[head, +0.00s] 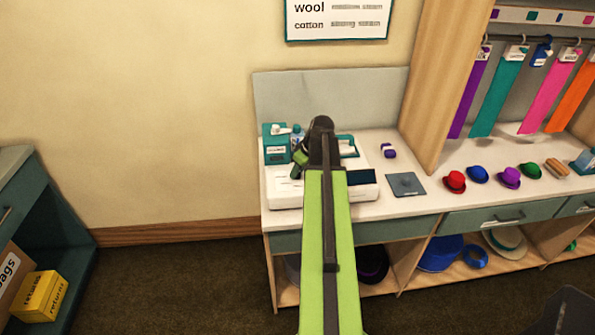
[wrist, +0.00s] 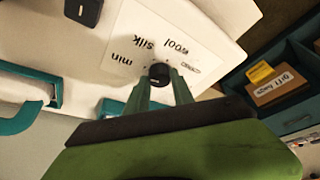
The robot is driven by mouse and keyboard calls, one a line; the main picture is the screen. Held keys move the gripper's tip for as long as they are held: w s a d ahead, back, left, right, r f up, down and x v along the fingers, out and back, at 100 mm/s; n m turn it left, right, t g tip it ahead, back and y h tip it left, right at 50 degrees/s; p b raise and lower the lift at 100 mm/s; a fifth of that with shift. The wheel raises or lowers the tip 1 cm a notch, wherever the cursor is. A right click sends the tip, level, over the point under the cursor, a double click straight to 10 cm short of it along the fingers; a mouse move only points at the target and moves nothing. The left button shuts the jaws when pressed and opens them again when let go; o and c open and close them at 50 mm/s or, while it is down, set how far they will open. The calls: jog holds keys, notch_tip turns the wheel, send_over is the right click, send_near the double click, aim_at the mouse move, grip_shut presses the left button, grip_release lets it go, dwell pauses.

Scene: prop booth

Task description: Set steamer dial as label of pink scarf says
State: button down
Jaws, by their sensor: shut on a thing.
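The steamer's white panel (wrist: 196,30) fills the upper wrist view, with the words min, silk and wool, seen upside down, and a smaller word beside them. The black round dial (wrist: 159,71) sits at the panel's edge, between the fingertips of my gripper (wrist: 161,80), which is shut on it. I cannot tell which word its mark points to. In the head view my gripper (head: 299,160) is at the steamer (head: 280,190), and my arm hides much of it. The pink scarf (head: 548,92) hangs at the right; the writing on its label (head: 570,54) is too small to read.
A wall chart (head: 337,18) shows wool and cotton with faint lines beside them. Purple, teal and orange scarves hang around the pink one. Several small hats stand on the counter (head: 400,205). A yellow box (head: 40,297) sits in the left shelf.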

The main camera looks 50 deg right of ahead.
jog(key=shift+m, duration=0.3)
jog(key=m+h, duration=0.1)
jog(key=m, duration=0.2)
jog(key=shift+a+h, duration=0.15)
jog(key=shift+h, duration=0.15)
jog(key=m+h, duration=0.1)
jog(key=m, duration=0.2)
jog(key=m+g+h, duration=0.1)
jog(key=m, duration=0.2)
jog(key=shift+w+a, duration=0.1)
jog(key=m+g, duration=0.1)
jog(key=m, duration=0.1)
jog(key=m+g+h, duration=0.1)
jog(key=m, duration=0.2)
jog(key=shift+w, duration=0.15)
jog(key=m+g, duration=0.1)
jog(key=m, duration=0.4)
jog(key=shift+w+a+g, duration=0.1)
jog(key=shift+g, duration=0.3)
jog(key=c, duration=1.1)
grip_release()
jog(key=shift+r, duration=0.1)
